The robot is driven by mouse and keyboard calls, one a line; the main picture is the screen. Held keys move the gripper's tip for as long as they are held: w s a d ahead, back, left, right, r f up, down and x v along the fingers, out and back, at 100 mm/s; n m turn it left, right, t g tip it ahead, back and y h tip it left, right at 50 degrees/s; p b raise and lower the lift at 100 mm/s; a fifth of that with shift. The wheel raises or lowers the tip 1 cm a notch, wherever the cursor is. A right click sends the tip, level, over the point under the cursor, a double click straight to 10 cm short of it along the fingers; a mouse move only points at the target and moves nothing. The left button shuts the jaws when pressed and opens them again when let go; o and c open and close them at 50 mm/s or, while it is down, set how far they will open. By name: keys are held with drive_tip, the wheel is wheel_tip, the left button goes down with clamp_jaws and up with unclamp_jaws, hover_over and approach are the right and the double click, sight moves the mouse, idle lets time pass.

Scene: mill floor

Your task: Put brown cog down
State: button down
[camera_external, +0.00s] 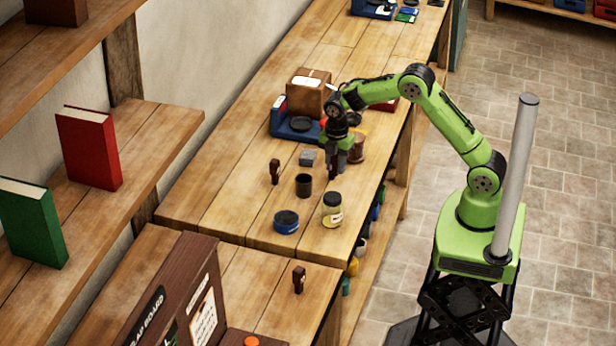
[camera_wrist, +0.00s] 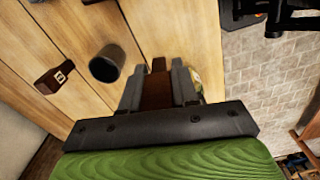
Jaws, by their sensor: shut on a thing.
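My gripper (camera_external: 336,160) is over the wooden bench (camera_external: 236,205), pointing down. It is shut on the brown cog, a dark brown piece seen between the two grey fingers in the wrist view (camera_wrist: 157,90). In the external view the brown cog (camera_external: 333,172) shows only as a small dark part below the fingers. I cannot tell whether its lower end touches the bench. A similar dark brown piece (camera_external: 274,171) stands on the bench to the left, also seen in the wrist view (camera_wrist: 54,78). Another (camera_external: 299,280) stands on the nearer bench.
Near my gripper are a dark cup (camera_external: 304,186), a grey block (camera_external: 308,158), a brown jar (camera_external: 358,148) and a yellow-labelled jar (camera_external: 332,212). A blue tin (camera_external: 286,222) stands nearer. A blue scale (camera_external: 285,128) and brown box (camera_external: 309,97) are behind. The bench's left side is clear.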

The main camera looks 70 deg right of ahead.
drive_tip(key=shift+r, duration=0.1)
wheel_tip(320, 180, up, 5)
drive_tip(key=shift+w+a+r, duration=0.1)
drive_tip(key=shift+a+r, duration=0.05)
drive_tip(key=w+a+n, duration=0.3)
drive_tip(key=a, duration=0.4)
drive_tip(key=n+p, duration=0.1)
drive_tip(key=n, duration=1.6)
hover_over(307, 309)
wheel_tip(307, 309, down, 15)
drive_tip(key=shift+f+b, duration=0.2)
drive_tip(key=shift+b, duration=0.25)
drive_tip(key=shift+d+f, duration=0.1)
